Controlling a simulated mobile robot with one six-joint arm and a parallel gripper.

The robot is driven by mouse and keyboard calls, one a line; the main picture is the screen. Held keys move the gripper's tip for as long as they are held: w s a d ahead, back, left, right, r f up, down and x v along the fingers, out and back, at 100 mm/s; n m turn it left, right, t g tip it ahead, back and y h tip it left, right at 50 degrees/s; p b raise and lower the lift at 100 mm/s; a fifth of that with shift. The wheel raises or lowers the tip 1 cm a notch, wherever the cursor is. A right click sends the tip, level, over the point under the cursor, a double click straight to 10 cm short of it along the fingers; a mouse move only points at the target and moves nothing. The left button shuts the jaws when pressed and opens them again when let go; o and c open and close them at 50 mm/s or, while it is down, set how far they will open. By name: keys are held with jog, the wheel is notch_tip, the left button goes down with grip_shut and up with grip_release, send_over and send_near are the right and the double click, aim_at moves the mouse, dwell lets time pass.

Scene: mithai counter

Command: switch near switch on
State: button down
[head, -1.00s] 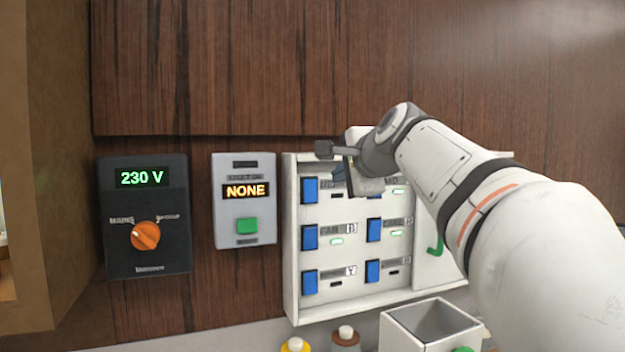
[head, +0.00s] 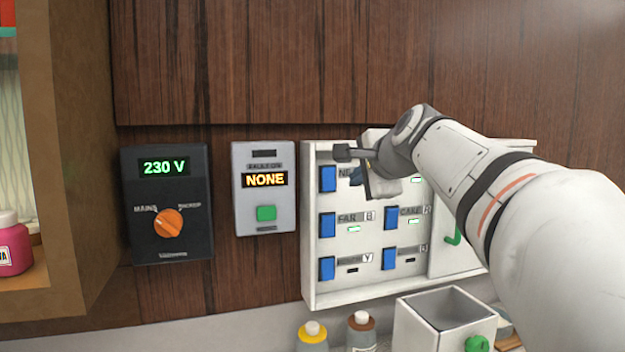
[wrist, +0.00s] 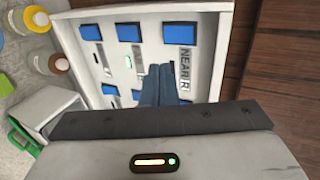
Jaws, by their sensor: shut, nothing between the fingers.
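The near switch (head: 328,179) is a blue rocker at the top left of the white switch panel (head: 312,250). Its label is partly covered by my gripper in the head view. In the wrist view the near switch (wrist: 181,34) is at the top, with its "NEAR R" label (wrist: 187,70) below it. My gripper (head: 357,178) is shut and empty, in front of the panel just right of the near switch. Its fingertips (wrist: 160,70) show beside the label in the wrist view; I cannot tell whether they touch the panel. The near switch's indicator is not clearly visible.
Several other blue switches, including the far one (head: 328,225) with a green light, share the panel. A grey box reading NONE (head: 265,212) and a black 230 V dial box (head: 166,245) are left. A white bin (head: 413,335) and bottles (head: 313,340) stand below.

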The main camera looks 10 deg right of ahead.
aim_at(329, 189)
jog(key=p+x, duration=0.1)
jog(key=x, duration=0.3)
jog(key=p+x, duration=0.1)
jog(key=x, duration=0.3)
jog(key=r+p+x, duration=0.1)
jog(key=x, duration=0.4)
jog(key=shift+w, duration=0.25)
